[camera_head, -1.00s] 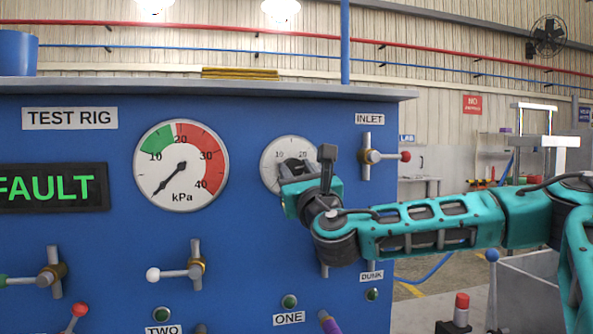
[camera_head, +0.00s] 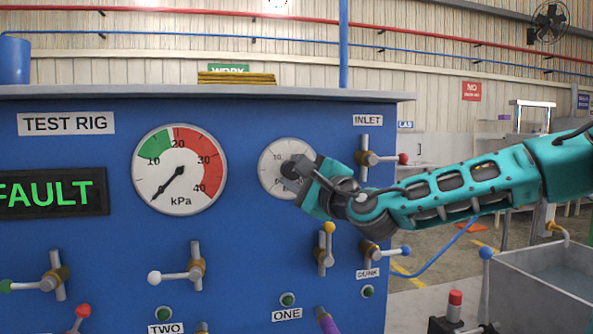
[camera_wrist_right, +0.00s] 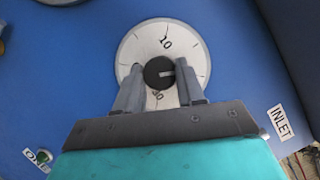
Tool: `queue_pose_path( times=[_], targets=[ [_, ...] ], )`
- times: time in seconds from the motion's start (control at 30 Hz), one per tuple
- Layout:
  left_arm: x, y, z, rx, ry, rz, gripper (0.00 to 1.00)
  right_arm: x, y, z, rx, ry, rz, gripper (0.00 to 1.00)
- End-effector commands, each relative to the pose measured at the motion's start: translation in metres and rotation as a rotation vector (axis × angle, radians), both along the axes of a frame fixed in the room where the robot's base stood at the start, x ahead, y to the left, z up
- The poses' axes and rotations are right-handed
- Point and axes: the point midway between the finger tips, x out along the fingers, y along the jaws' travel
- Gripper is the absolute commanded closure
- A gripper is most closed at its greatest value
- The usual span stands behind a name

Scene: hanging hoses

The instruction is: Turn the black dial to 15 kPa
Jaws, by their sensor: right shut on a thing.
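The black dial (camera_wrist_right: 160,72) is a round knob with a pale pointer line, in the middle of a white scale plate (camera_head: 270,153). In the head view the gripper hides part of the scale. The large kPa gauge (camera_head: 180,169) has its needle at the low end, lower left, below 10. My left gripper is not in view.
The panel is blue. The INLET valve (camera_head: 366,157) stands close right of my right gripper, and a yellow-tipped valve (camera_head: 327,248) is just below it. A display (camera_head: 52,192) reads FAULT. A grey tank (camera_head: 550,285) stands at lower right.

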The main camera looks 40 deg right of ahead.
Motion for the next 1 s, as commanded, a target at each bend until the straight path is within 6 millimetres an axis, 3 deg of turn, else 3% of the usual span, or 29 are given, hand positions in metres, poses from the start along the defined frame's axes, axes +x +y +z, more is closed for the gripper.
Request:
queue_pose_path(
  times=[0.43,1.0],
  targets=[
    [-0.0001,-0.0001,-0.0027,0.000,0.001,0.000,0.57,-0.0003,-0.0008,0.0015,-0.286,0.157,-0.001,0.92],
    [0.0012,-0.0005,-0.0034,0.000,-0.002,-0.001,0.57,-0.0002,-0.0006,0.0023,-0.372,0.205,-0.001,0.92]
  ],
)
